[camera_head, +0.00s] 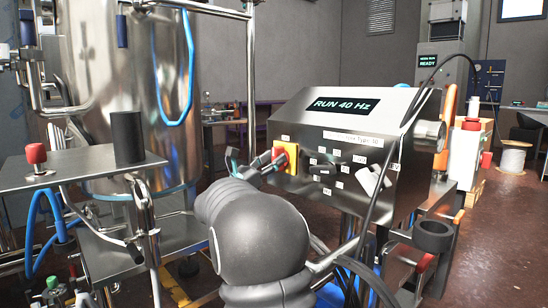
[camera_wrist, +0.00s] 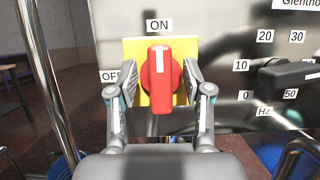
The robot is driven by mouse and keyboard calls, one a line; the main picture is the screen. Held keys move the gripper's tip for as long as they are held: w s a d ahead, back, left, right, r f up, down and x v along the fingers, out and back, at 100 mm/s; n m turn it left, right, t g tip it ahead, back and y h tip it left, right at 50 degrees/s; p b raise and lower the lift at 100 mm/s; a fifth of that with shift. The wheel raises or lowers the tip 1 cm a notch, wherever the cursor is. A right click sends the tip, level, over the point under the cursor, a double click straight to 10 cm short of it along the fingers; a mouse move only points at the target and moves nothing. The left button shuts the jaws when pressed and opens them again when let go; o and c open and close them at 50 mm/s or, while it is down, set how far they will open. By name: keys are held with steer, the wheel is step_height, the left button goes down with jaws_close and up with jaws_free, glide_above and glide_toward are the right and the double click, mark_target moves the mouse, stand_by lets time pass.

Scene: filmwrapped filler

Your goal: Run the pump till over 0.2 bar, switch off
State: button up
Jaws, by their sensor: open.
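The pump's control box (camera_head: 345,150) has a display (camera_head: 342,104) reading "RUN 40 Hz". On its front is a red rotary switch (camera_wrist: 160,85) on a yellow plate (camera_wrist: 183,48). The switch handle stands upright, its white mark toward the ON label (camera_wrist: 159,25); the OFF label (camera_wrist: 110,76) is to the left. My gripper (camera_wrist: 151,73) is open, with one finger on each side of the red handle and visible gaps. In the head view my gripper (camera_head: 250,167) is at the switch, my arm partly covering the box. I see no legible pressure reading.
A black speed knob (camera_wrist: 288,75) with a Hz scale sits right of the switch. A steel tank (camera_head: 125,90) and a metal table (camera_head: 75,172) with a red knob (camera_head: 36,153) stand left. Black cables hang before the box. Open floor (camera_head: 505,235) lies right.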

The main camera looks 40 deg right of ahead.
steer(key=shift+d+r, duration=0.2)
steer(key=shift+d, duration=0.2)
jaws_close()
